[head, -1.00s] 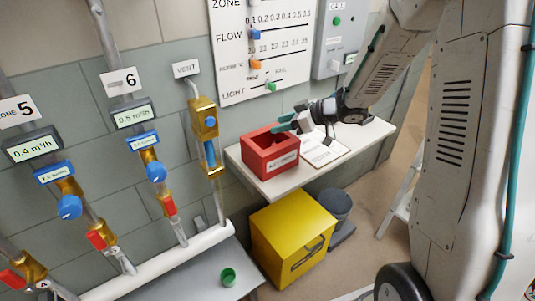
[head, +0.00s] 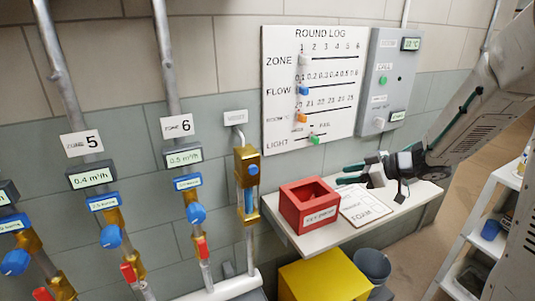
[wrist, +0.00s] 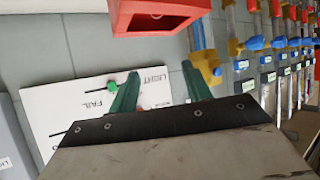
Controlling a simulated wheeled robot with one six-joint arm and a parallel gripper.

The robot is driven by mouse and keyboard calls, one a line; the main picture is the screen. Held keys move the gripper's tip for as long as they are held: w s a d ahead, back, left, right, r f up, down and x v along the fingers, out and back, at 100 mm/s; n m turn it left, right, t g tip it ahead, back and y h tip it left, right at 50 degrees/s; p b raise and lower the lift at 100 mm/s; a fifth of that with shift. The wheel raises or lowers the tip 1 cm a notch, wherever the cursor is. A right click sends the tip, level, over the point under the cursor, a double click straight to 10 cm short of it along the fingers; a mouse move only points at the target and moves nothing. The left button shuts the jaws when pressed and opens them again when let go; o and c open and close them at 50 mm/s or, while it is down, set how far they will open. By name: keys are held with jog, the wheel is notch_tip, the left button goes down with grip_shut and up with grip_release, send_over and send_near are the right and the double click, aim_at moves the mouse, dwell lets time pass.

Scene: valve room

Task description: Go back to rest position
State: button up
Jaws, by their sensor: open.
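My gripper (head: 348,173) is in the right half of the head view, raised above the shelf and just up and right of the red box. Its green fingers are apart, and nothing shows between them. In the wrist view my gripper (wrist: 160,85) points towards the wall board, with its two green fingers spread. The arm reaches in from the right edge of the head view. The red box (head: 308,205) stands on the shelf, apart from the gripper; it also shows at the top of the wrist view (wrist: 150,20).
The white shelf (head: 300,240) also holds a clipboard (head: 365,206). Above it hang the round log board (head: 340,75) and a grey panel (head: 385,80). Pipes with blue valves (head: 195,214) stand left. A yellow bin (head: 325,280) and grey bucket (head: 372,266) sit below; a white rack (head: 480,240) stands right.

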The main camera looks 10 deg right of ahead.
jog(key=w+d+f+m+t+h, duration=0.15)
jog(key=d+m+h, duration=0.25)
jog(key=d+h, duration=0.65)
jog(key=s+d+r+m+g+h, duration=0.3)
jog(key=s+d+m+g, duration=0.1)
jog(key=s, duration=0.6)
jog(key=s+a+r+m+g+y, duration=0.1)
jog(key=s+a+r, duration=0.3)
jog(key=s+a, duration=0.5)
jog(key=s+a+r+m+g+y, duration=0.1)
jog(key=s+a+r+g+y, duration=0.2)
jog(key=s+a, duration=0.6)
jog(key=s, duration=0.6)
jog(key=shift+a+r, duration=0.35)
jog(key=shift+a, duration=0.05)
jog(key=shift+y, duration=0.25)
